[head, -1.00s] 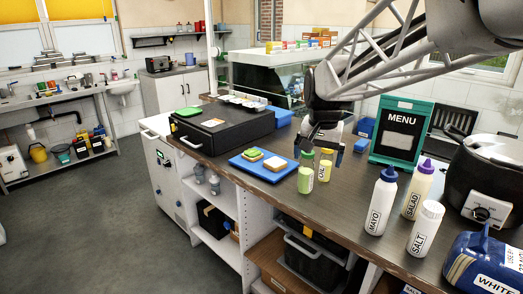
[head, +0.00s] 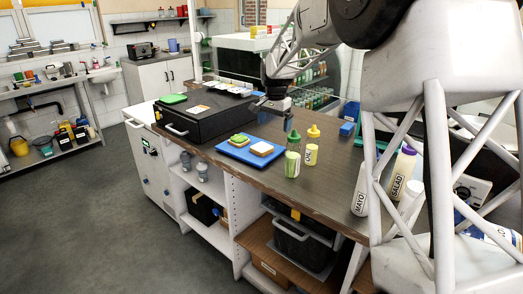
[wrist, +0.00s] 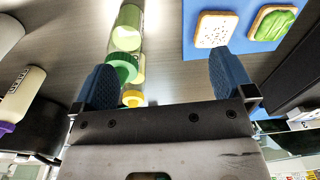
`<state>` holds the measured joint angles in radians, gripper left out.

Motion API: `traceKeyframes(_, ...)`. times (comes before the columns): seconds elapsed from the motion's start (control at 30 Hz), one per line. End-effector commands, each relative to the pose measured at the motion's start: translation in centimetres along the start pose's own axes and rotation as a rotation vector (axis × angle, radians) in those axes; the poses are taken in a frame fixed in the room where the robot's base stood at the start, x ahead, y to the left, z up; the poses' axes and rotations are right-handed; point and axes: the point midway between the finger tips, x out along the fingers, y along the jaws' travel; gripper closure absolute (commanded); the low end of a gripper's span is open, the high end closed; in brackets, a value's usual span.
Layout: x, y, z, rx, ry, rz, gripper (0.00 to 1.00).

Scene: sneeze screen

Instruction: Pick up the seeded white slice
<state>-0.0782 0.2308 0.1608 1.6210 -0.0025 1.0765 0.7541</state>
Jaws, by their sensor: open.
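The seeded white slice (head: 262,148) lies flat on the right part of a blue board (head: 236,155). In the wrist view the slice (wrist: 214,30) shows dark specks on a pale face with a brown crust. A slice with a green topping (head: 240,139) lies beside it; it also shows in the wrist view (wrist: 272,22). My gripper (head: 274,110) is open and empty, above the counter behind the board. In the wrist view its two blue fingers (wrist: 162,62) are apart, and the slice lies beyond the right finger.
A green-capped bottle (head: 292,162) and a yellow-capped bottle (head: 311,152) stand right of the board. A black case (head: 205,118) stands left of it. The mayo bottle (head: 360,190) and the salad bottle (head: 402,172) stand further right, partly behind my arm.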

Motion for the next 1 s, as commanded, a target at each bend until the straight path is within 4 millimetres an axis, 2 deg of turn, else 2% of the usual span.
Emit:
traceKeyframes(0.4,6.0,-6.8,-5.2,0.111,-0.024,0.023,0.0)
traceKeyframes(0.6,8.9,-9.7,-7.2,0.161,-0.033,0.033,0.0)
traceKeyframes(0.77,10.2,-10.9,-8.0,0.185,-0.036,0.037,0.0)
traceKeyframes(1.0,10.5,-11.2,-8.2,0.193,-0.036,0.038,0.0)
